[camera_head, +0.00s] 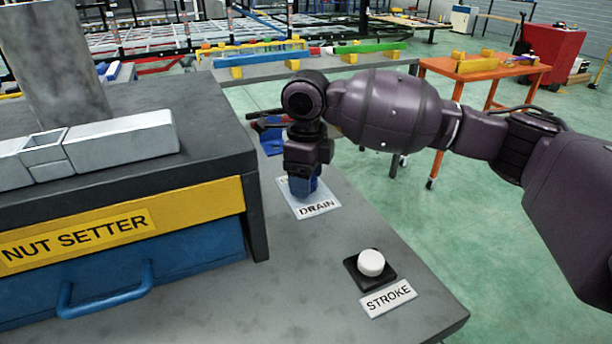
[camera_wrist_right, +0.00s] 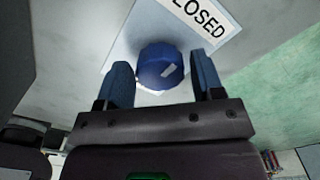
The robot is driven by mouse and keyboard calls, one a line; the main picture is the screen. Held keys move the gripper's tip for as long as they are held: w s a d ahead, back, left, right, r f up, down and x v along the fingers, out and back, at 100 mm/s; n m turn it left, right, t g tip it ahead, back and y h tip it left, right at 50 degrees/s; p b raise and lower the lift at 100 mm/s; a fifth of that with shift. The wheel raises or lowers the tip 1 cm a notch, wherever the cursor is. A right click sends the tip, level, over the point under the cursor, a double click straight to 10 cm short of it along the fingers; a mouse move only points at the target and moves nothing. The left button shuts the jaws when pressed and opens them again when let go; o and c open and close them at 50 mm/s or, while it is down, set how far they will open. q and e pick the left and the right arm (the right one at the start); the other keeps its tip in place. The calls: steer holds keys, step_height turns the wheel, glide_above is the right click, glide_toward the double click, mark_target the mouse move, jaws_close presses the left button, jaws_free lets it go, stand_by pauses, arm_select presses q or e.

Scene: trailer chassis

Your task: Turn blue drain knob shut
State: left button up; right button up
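The blue drain knob (camera_wrist_right: 158,70) is round, with a light pointer mark on its face, and sits on a white plate (camera_wrist_right: 124,52). The plate reads "CLOSED" in the wrist view, and its "DRAIN" label (camera_head: 318,208) shows in the head view. My right gripper (camera_head: 303,186) points down over the plate. In the wrist view its two blue fingers (camera_wrist_right: 161,64) stand apart on either side of the knob, with visible gaps, so I see no grip on it. In the head view the gripper largely hides the knob. My left gripper is not in view.
A white "STROKE" button (camera_head: 371,262) on a black base sits at the front right of the grey bench top (camera_head: 300,290). The "NUT SETTER" cabinet (camera_head: 215,205) stands close on the left. An orange table (camera_head: 490,72) and a red cabinet (camera_head: 553,50) stand behind.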

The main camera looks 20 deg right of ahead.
steer(key=shift+o, duration=0.7)
step_height(320, 180, up, 11)
steer(key=p, duration=0.1)
steer(key=shift+f, duration=0.1)
